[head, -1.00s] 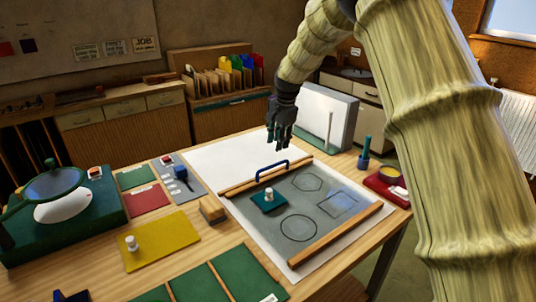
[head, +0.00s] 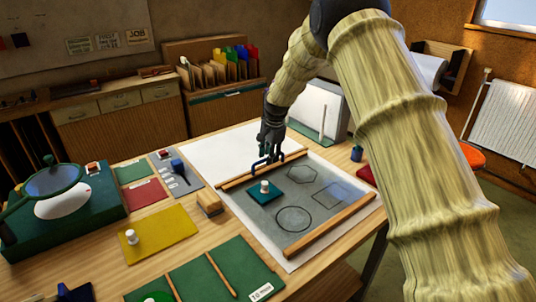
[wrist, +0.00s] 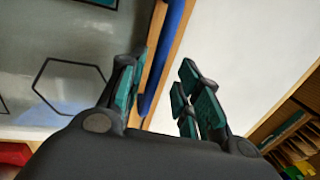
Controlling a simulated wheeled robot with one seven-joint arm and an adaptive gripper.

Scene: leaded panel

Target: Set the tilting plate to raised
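The tilting plate appears to be the grey plate (head: 325,205) with drawn shapes, lying flat on the table between wooden strips. Its blue handle (head: 258,169) stands at the far edge. My gripper (head: 270,155) points down at the handle. In the wrist view my gripper (wrist: 166,72) is open, with its fingers apart. The blue handle (wrist: 163,60) shows between them, nearer the left finger; I cannot tell whether they touch. Part of the handle is hidden by the fingers.
A teal square with a white knob (head: 264,193) sits on the grey plate. A wooden block (head: 209,203) and a yellow plate (head: 158,240) lie to its left. A white upright panel (head: 318,108) stands behind. White paper (head: 225,155) lies clear beyond the handle.

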